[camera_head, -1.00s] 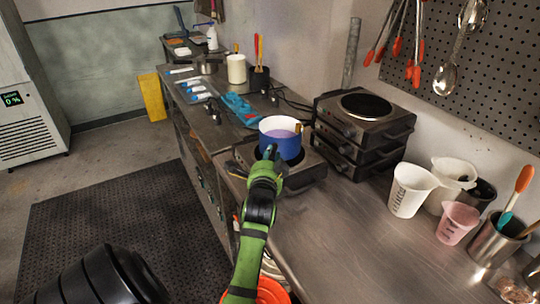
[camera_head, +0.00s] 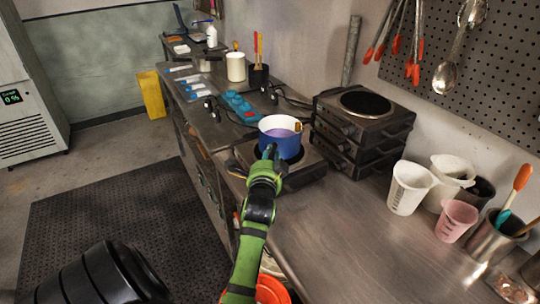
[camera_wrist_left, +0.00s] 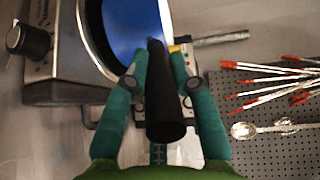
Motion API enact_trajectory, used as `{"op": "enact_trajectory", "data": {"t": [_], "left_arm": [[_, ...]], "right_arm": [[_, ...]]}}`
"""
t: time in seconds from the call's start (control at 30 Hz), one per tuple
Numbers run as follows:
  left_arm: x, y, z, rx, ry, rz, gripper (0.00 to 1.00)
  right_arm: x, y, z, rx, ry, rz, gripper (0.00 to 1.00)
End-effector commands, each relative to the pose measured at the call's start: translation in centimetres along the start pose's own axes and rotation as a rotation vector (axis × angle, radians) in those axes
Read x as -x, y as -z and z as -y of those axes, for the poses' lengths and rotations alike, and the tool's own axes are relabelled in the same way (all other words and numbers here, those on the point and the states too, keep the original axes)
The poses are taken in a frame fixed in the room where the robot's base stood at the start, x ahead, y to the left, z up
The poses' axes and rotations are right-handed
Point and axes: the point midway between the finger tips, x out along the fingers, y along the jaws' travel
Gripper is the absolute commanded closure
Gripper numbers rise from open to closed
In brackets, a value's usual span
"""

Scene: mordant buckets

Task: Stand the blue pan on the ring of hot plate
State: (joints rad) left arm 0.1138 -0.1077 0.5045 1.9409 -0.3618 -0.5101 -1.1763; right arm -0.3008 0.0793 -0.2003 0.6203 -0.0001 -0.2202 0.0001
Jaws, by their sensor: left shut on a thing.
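The blue pan (camera_head: 281,146) has a white inside with purple liquid in it and looks upright. In the head view it is over the hot plate (camera_head: 312,172); whether its base touches cannot be told. My left gripper (camera_head: 270,156) is shut on the pan's black handle (camera_wrist_left: 165,105), on the near side. In the left wrist view the pan (camera_wrist_left: 128,22) covers part of the hot plate's dark ring (camera_wrist_left: 88,35), whose edge shows left of the pan. My right gripper is not in view.
A stack of hot plates (camera_head: 352,142) stands close right of the pan. White jugs (camera_head: 408,188) and a pink beaker (camera_head: 456,221) are farther right. A blue-teal item (camera_head: 238,106) and cables lie behind. An orange bucket (camera_head: 270,290) is below. The near worktop (camera_head: 340,235) is clear.

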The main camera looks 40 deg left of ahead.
Motion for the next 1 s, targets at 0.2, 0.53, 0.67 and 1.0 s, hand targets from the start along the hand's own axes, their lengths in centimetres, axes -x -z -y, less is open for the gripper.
{"op": "enact_trajectory", "data": {"t": [0.2,0.53,0.67,1.0], "left_arm": [[-0.04,0.16,0.59,0.0,0.018,-0.005,1.0],[-0.08,0.12,0.28,0.001,0.019,-0.006,1.0],[-0.08,0.12,0.28,0.001,0.019,-0.006,1.0],[-0.07,0.01,-0.15,0.0,0.008,-0.002,0.45]], "right_arm": [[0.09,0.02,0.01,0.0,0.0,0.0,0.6],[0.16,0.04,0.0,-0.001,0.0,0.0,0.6],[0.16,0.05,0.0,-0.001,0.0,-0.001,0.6],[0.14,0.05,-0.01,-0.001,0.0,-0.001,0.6]]}}
